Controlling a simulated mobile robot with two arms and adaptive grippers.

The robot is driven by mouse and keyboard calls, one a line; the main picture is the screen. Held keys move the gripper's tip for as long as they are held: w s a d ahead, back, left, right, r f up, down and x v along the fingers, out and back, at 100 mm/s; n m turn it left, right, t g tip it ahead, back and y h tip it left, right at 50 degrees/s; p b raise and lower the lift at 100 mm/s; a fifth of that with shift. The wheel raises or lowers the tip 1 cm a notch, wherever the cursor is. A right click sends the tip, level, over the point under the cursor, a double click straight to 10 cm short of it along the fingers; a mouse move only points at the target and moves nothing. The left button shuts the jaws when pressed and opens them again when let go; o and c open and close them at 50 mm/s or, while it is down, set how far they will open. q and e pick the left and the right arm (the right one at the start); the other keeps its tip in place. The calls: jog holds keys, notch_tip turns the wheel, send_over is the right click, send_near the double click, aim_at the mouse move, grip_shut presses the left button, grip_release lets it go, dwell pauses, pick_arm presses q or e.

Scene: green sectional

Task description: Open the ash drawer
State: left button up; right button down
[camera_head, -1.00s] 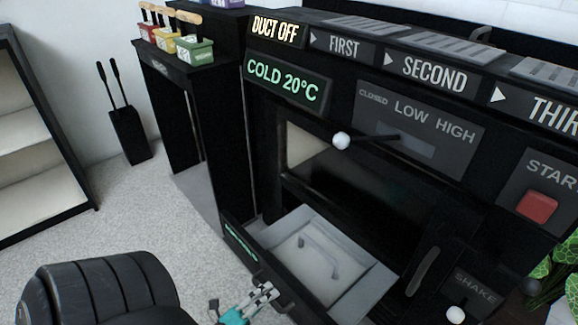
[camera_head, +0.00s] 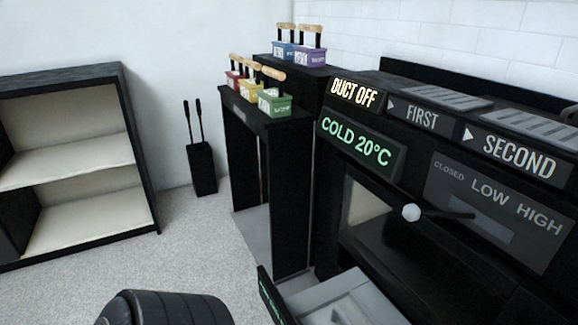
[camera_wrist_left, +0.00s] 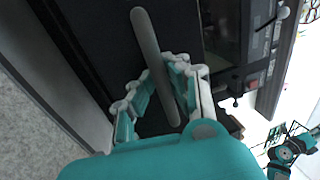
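The ash drawer (camera_head: 268,299) stands pulled out from the bottom of the black stove (camera_head: 345,150) at the lower edge of the head view. Its front panel carries small green lettering, and a grey pan (camera_head: 345,300) sits in it. The drawer's front handle is below the head view. In the left wrist view, my left gripper (camera_wrist_left: 158,78) is open, with its teal and white fingers on either side of a long grey bar handle (camera_wrist_left: 148,40). Gaps show beside the bar; firm contact cannot be seen. My right gripper is not discernible; a teal arm part shows at the right.
A black shelf unit (camera_head: 70,75) stands at the left. A tool holder (camera_head: 203,168) is by the wall. A black stand (camera_head: 262,115) with coloured, labelled boxes is left of the stove.

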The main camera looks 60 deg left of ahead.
pick_arm(q)
jog(key=o, duration=0.4)
jog(key=s, duration=0.4)
jog(key=s+f, duration=0.1)
jog(key=s, duration=0.2)
jog(key=s+a+f, duration=0.1)
jog(key=s, duration=0.3)
jog(key=shift+s, duration=0.35)
